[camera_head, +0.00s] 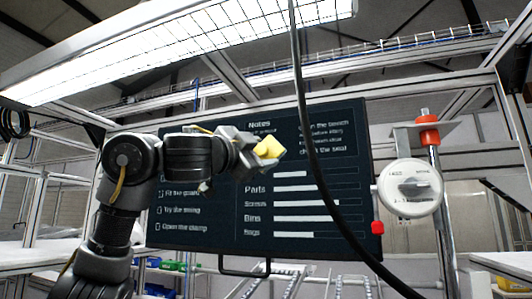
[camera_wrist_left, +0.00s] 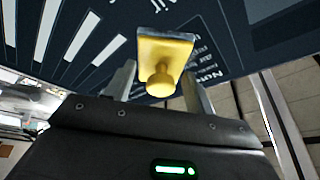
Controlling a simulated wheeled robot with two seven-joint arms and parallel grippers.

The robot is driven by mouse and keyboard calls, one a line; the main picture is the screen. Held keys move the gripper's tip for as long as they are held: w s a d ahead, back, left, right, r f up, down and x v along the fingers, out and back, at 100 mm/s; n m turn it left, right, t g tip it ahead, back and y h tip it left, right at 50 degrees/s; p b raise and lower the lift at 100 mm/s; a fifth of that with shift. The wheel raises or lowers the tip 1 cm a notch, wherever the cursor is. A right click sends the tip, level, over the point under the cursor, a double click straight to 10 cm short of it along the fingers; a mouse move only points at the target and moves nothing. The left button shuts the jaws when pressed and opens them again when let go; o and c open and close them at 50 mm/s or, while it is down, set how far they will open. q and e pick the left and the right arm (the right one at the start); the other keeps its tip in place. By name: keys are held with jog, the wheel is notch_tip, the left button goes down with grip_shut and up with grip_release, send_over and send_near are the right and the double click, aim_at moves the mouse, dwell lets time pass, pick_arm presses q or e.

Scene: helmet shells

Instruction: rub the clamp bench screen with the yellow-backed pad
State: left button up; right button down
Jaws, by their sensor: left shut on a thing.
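The clamp bench screen (camera_head: 340,215) is a dark upright panel with white text and bars, in the middle of the head view. My left gripper (camera_head: 256,150) is in front of its upper middle part, just below the "Notes" heading. It is shut on the yellow-backed pad (camera_head: 270,148). In the left wrist view the pad (camera_wrist_left: 166,48) shows its yellow back and knob between the two fingers (camera_wrist_left: 158,82), with the screen (camera_wrist_left: 105,25) behind it. I cannot tell whether the pad's face touches the screen. My right gripper is not in view.
A black cable (camera_head: 318,165) hangs in front of the screen, right of the pad. A round white dial device (camera_head: 410,187) on a post with a red clamp (camera_head: 428,130) stands at the screen's right edge. A lamp (camera_head: 180,45) hangs above. Several coloured bins (camera_head: 172,266) lie below.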

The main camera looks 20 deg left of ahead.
pick_arm(q)
jog(key=shift+a, duration=0.15)
jog(key=a, duration=0.3)
jog(key=shift+s+a+b, duration=0.1)
jog(key=shift+a+b, duration=0.05)
jog(key=shift+b, duration=0.15)
jog(key=s+b, duration=0.4)
jog(key=s, duration=0.2)
jog(key=shift+d+b, duration=0.25)
jog(key=shift+b, duration=0.1)
